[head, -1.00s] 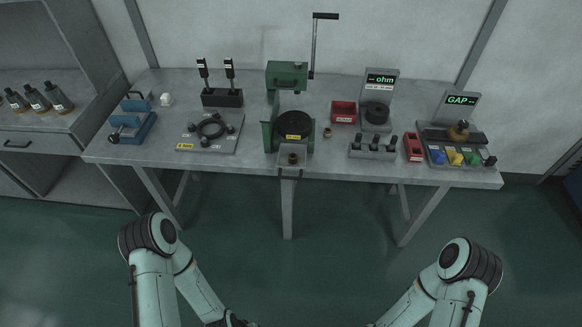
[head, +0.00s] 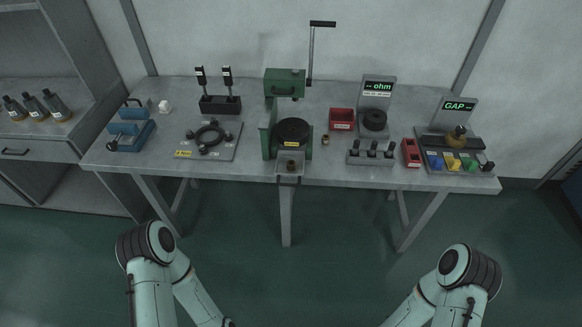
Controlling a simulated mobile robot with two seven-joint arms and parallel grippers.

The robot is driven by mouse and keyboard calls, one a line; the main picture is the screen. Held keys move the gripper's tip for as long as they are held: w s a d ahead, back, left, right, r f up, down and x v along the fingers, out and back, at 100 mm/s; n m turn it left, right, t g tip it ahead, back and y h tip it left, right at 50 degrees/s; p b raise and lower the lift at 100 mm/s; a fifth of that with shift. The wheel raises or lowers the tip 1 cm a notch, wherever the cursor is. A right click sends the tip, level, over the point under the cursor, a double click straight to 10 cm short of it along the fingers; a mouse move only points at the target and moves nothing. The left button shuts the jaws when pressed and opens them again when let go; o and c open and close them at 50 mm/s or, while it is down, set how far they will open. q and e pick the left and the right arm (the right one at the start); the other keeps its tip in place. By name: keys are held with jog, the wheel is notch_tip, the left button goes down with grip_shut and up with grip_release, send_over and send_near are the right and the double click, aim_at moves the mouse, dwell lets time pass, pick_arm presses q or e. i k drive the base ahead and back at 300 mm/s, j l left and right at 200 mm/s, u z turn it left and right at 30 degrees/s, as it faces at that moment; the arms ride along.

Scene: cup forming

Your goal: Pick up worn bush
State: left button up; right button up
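A small brown bush-like ring (head: 325,139) stands on the table just right of the green press (head: 285,115). Another small brown ring-shaped part (head: 291,164) sits at the small tray (head: 290,178) on the table's front edge, below the press. I cannot tell from their looks which of them is the worn bush. Both my arms come in at the bottom of the head view, well short of the table. Both grippers are below the frame's lower edge, so their fingers are hidden.
The grey table (head: 235,168) holds a red bin (head: 342,119), an ohm display (head: 377,87), a GAP display (head: 458,105), a second red bin (head: 411,153), a ring fixture (head: 210,137) and blue clamps (head: 131,134). The floor (head: 330,260) before the table is clear.

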aim_at(290, 164)
jog(key=i+j+z, duration=0.1)
jog(key=z, duration=0.8)
jog(key=j+z, duration=0.35)
jog(key=j, duration=0.2)
jog(key=k+j+z, duration=0.1)
jog(key=j+z, duration=0.25)
jog(key=j, duration=0.15)
